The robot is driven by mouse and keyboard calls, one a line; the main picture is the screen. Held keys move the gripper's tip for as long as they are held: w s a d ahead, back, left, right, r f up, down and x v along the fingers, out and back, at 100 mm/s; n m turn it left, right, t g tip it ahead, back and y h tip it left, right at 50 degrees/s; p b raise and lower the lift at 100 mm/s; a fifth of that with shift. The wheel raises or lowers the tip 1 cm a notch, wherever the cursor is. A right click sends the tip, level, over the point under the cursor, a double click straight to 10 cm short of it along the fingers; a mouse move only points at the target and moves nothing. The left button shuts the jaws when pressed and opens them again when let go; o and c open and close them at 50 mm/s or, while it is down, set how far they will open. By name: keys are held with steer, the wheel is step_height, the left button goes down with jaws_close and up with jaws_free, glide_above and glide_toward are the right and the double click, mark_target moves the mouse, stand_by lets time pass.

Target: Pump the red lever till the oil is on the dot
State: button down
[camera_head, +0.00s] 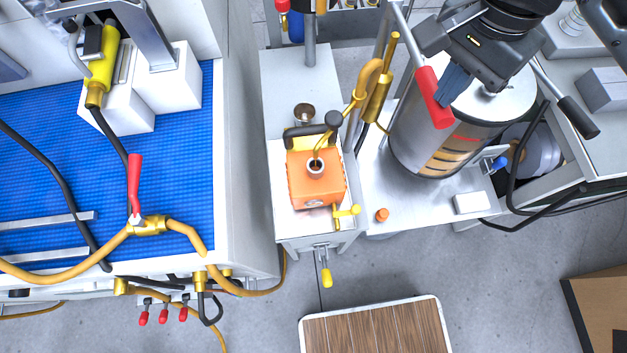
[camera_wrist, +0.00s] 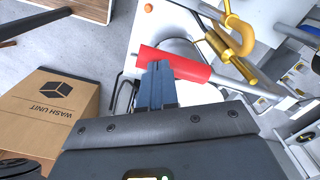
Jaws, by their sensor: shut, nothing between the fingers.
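The red lever grip (camera_head: 434,97) is at the end of a metal bar, beside the steel drum (camera_head: 420,143). My gripper (camera_head: 447,90) is shut and empty, its blue fingertips close beside the red grip. In the wrist view the red lever grip (camera_wrist: 195,68) lies across the shut fingertips (camera_wrist: 159,68); I cannot tell whether they touch. A brass spout (camera_head: 365,85) curves toward the open neck of an orange can (camera_head: 318,190) on the white stand. The drum has a label with several yellow bands. I cannot make out an oil level or a dot.
A black-gripped lever (camera_head: 577,115) sticks out right of the drum. A blue-matted bench (camera_head: 180,190) with hoses and a red valve handle (camera_head: 135,180) is at left. A cardboard box (camera_wrist: 50,105) and a wood-topped platform (camera_head: 375,330) stand on the floor. Open floor lies in front.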

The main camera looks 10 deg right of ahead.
mark_target(432, 116)
steer(key=shift+r, duration=2.9)
steer(key=shift+f+b, duration=3.6)
steer(key=shift+f, duration=2.7)
step_height(432, 116, up, 6)
steer(key=p, duration=0.7)
steer(key=shift+r, duration=3.35)
steer(key=shift+a, duration=0.1)
